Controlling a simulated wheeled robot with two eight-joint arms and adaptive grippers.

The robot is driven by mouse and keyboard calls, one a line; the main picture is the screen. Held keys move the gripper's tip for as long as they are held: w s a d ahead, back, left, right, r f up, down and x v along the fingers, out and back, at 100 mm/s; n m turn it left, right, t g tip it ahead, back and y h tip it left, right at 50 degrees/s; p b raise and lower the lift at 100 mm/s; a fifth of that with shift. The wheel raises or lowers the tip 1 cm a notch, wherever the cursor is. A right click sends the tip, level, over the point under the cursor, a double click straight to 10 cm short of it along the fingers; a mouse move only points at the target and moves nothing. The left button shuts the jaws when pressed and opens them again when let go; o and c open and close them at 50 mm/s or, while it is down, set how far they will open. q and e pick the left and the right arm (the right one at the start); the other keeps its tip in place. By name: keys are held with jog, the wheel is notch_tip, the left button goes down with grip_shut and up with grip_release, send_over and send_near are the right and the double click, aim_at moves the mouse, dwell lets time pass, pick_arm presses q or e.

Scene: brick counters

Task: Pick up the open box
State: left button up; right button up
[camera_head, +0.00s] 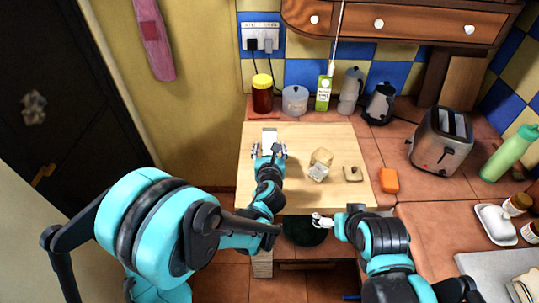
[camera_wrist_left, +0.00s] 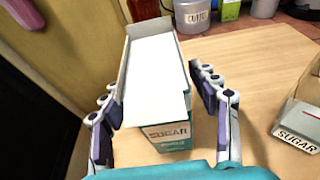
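The open box (camera_head: 270,136) is a small white and teal sugar carton standing on the wooden board near its left side. In the left wrist view the box (camera_wrist_left: 157,75) shows its pale open top and its "SUGAR" print. My left gripper (camera_head: 269,151) is at the box, with its fingers spread on either side of it. In the left wrist view the left gripper (camera_wrist_left: 160,105) is open around the box; a small gap shows at the right finger, and contact on the left is unclear. My right gripper (camera_head: 322,219) is at the board's front edge, away from the box; its opening is too small to judge.
A sugar jar (camera_head: 320,165) and its lid (camera_head: 353,173) lie right of the box. An orange sponge (camera_head: 389,180) is beside the board (camera_head: 300,200). Canisters (camera_head: 295,100), a carton (camera_head: 324,92) and a kettle (camera_head: 380,103) line the back; a toaster (camera_head: 441,140) stands right.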

aim_at(270, 140)
pick_arm(q)
grip_shut()
jog(key=shift+r, duration=0.1)
notch_tip(270, 140, up, 5)
jog(key=p, duration=0.2)
jog(key=shift+f+p, duration=0.2)
jog(key=shift+p, duration=0.15)
jog(key=s+d+r+p, duration=0.3)
jog(key=s+d+r, duration=0.3)
jog(key=s+d, duration=0.1)
jog(key=shift+s+d, duration=0.35)
jog(key=shift+s, duration=0.55)
